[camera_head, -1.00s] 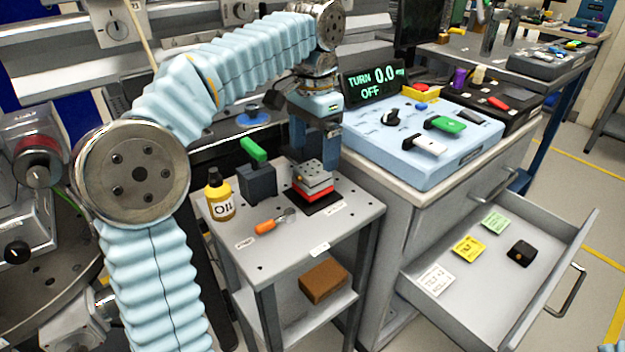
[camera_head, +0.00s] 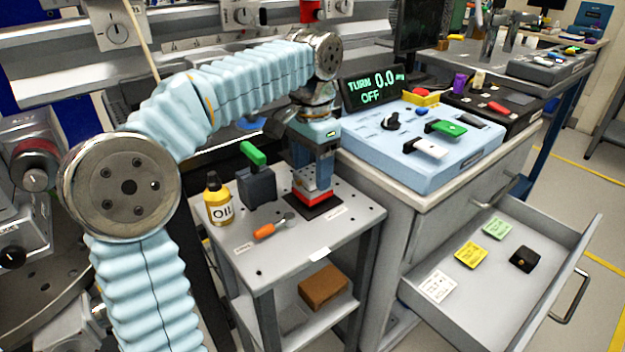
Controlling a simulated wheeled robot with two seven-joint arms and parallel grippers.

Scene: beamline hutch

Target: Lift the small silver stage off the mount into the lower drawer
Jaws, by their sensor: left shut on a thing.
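The small silver stage (camera_head: 312,184) sits on a red base (camera_head: 316,198) over a black plate on the small grey side table. My left gripper (camera_head: 313,178) points down over it and is shut on the stage, hiding most of it. I cannot tell whether the stage is clear of the red base. The open drawer (camera_head: 470,305) of the cabinet is at the right; it holds a green note (camera_head: 497,229), a yellow note (camera_head: 471,254), a white note (camera_head: 437,286) and a small black block (camera_head: 523,259). My right gripper is not in view.
Beside the stage on the side table (camera_head: 345,233) are a dark block with a green handle (camera_head: 256,182), an oil bottle (camera_head: 218,200) and an orange screwdriver (camera_head: 271,227). A blue control box (camera_head: 410,150) stands on the cabinet. A brown box (camera_head: 324,287) lies on the lower shelf.

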